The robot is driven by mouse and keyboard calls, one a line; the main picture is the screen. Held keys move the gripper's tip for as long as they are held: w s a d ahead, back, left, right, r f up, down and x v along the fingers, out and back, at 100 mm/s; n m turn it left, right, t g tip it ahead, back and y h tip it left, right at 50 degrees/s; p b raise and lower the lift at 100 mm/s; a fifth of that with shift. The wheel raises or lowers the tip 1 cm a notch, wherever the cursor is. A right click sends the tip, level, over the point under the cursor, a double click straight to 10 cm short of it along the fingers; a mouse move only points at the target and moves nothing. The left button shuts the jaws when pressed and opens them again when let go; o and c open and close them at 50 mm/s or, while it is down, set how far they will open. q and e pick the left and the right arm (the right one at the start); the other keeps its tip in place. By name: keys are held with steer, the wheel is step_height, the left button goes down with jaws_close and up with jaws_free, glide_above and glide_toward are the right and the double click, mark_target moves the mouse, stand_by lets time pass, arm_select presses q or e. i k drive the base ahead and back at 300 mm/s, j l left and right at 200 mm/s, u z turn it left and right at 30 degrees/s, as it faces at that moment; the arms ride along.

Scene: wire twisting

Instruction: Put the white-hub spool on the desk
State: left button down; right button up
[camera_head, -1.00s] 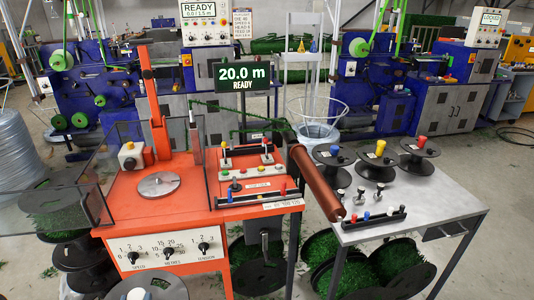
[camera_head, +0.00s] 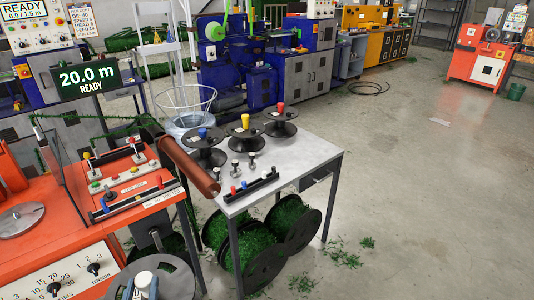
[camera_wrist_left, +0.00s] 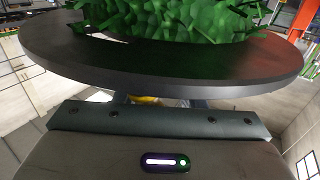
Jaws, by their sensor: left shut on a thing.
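The white-hub spool (camera_head: 180,282) shows at the bottom edge of the head view, cut off by the frame. My left gripper (camera_head: 146,286) is shut on it at its pale hub. In the left wrist view, the spool's dark flange (camera_wrist_left: 160,55) fills the upper part, with green wire (camera_wrist_left: 170,20) on it. The spool is in front of the orange machine and left of the grey metal desk (camera_head: 312,152). The desk carries black spools with blue (camera_head: 206,155), yellow (camera_head: 245,143) and red (camera_head: 281,128) hubs. My right gripper is not in view.
Small knobs (camera_head: 244,167) and a black strip with coloured pegs (camera_head: 250,186) occupy the desk's front left. The desk's right part is bare. Green-wound spools (camera_head: 262,240) stand underneath.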

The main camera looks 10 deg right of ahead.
mark_target(299, 152)
steer(key=z, duration=1.45)
steer(key=i+j+z, duration=0.25)
steer(key=i, duration=0.2)
steer(key=i+j+z, duration=0.25)
steer(key=i, duration=0.2)
steer(key=i+j, duration=0.1)
steer(key=i, duration=0.35)
steer(key=i+j, duration=0.15)
steer(key=i, duration=0.25)
steer(key=i+j, duration=0.1)
steer(key=i, duration=1.6)
steer(key=i+u, duration=0.25)
steer(key=u, duration=0.25)
steer(key=i+l+u, duration=0.1)
steer(key=u, duration=0.35)
steer(key=i+u, duration=0.1)
steer(key=u, duration=2)
